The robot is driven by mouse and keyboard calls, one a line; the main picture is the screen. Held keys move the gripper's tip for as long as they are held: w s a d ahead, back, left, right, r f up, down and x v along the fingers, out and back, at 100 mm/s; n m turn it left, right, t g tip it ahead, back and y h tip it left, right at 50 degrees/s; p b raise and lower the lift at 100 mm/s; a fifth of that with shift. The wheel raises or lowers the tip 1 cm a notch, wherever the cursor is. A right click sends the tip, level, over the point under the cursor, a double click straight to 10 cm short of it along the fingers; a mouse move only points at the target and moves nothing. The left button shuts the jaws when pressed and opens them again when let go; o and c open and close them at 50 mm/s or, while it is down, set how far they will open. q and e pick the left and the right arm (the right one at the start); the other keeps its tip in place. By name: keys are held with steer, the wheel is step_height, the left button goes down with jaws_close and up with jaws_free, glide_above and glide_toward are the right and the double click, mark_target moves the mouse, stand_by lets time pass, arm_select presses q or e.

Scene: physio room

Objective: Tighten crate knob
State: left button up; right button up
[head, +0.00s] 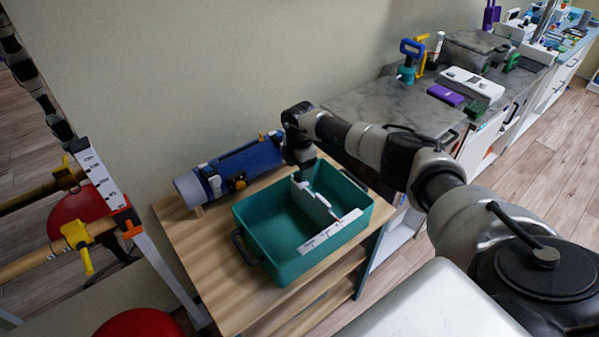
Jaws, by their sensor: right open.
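A teal crate (273,250) with a dark side handle (243,247) stands on a wooden shelf unit. My right gripper (301,179) points down over the crate's far side, close to the end of the white piece. It is open; its fingertips are small and dark, and I cannot tell whether they touch anything. I cannot make out a knob on the crate; the gripper may hide it. My left gripper is not in view.
A blue cylinder with a yellow clip (245,168) lies behind the crate, near the wall. The wooden top (192,238) is bare left of the crate. A rack with yellow clamps (78,236) stands at left. A grey counter (385,103) holding equipment is at right.

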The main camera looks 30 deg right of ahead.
step_height(320, 180, up, 8)
steer(key=b, duration=0.1)
steer(key=shift+r, duration=0.2)
stand_by(0.4)
